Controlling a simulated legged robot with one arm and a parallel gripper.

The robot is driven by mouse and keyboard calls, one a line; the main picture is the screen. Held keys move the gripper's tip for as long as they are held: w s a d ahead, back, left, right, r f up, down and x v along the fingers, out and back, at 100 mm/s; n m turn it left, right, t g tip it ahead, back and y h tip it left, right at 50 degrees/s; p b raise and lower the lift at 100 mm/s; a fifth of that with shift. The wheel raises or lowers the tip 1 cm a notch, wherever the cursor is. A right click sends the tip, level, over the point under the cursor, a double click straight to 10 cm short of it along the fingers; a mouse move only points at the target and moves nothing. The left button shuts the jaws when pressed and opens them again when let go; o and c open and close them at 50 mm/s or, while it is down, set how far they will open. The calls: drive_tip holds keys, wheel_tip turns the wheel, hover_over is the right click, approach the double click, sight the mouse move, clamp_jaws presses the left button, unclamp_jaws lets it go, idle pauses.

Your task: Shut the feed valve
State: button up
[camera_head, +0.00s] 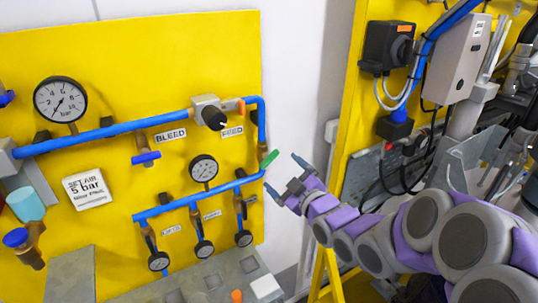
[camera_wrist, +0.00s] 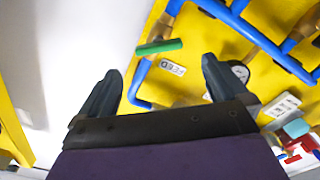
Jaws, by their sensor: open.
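The green valve handle (camera_head: 269,158) sits on the blue pipe at the right edge of the yellow panel, below and right of the FEED label (camera_head: 232,131). In the wrist view the green handle (camera_wrist: 158,47) lies crosswise to the pipe, and a small white label (camera_wrist: 172,68) is beside it. My gripper (camera_head: 285,177) is open and empty, just right of and below the handle, apart from it. In the wrist view my gripper (camera_wrist: 160,66) has its two dark fingers spread, with the handle beyond and between them.
The yellow panel (camera_head: 120,65) carries a large gauge (camera_head: 61,101), a smaller gauge (camera_head: 203,169), a black knob (camera_head: 214,118) and a blue-handled BLEED valve (camera_head: 146,158). A yellow frame (camera_head: 343,120) with boxes and cables stands right. A pale wall gap lies between.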

sight(271, 160)
drive_tip(key=x, duration=0.8)
drive_tip(key=shift+w, duration=0.15)
drive_tip(key=shift+w+a, duration=0.2)
drive_tip(key=shift+a, duration=0.05)
drive_tip(key=shift+a, duration=0.1)
drive_tip(key=shift+c, duration=0.2)
drive_tip(key=c, duration=1)
drive_tip(key=m+p, duration=0.2)
drive_tip(key=shift+r+m, duration=0.15)
drive_tip(key=shift+m, duration=0.25)
drive_tip(key=shift+w+d+m+p, duration=0.1)
drive_tip(key=shift+d+m+p, duration=0.1)
drive_tip(key=shift+m+p, duration=1.65)
drive_tip(key=shift+m+b, duration=0.3)
drive_tip(key=shift+m, duration=0.25)
